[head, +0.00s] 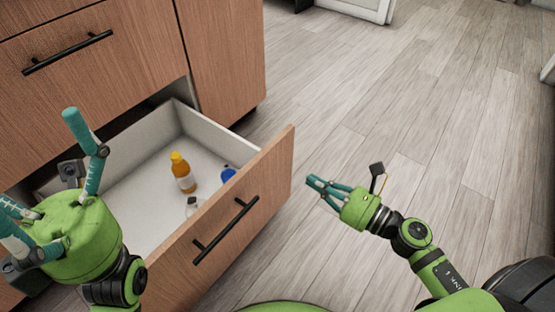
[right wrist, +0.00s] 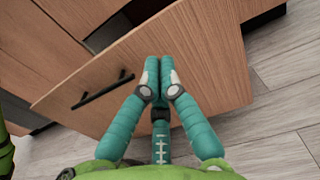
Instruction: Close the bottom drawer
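The bottom drawer (head: 268,178) is pulled well out of the wooden cabinet, with its white interior exposed. Its wooden front carries a black bar handle (head: 226,231). My right gripper (head: 318,186) is just right of the drawer front's outer end, apparently not touching it. In the right wrist view its teal fingertips (right wrist: 158,72) are together with nothing between them, and the drawer front (right wrist: 205,40) is beyond them. My left gripper (head: 45,185) is over the left side of the drawer with its fingers spread and empty. It hides part of the drawer's left side.
Inside the drawer stand an orange bottle (head: 183,174), a blue-topped item (head: 228,173) and a white item (head: 192,207). A closed drawer with a black handle (head: 68,53) is above. The wood floor (head: 400,100) to the right is clear.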

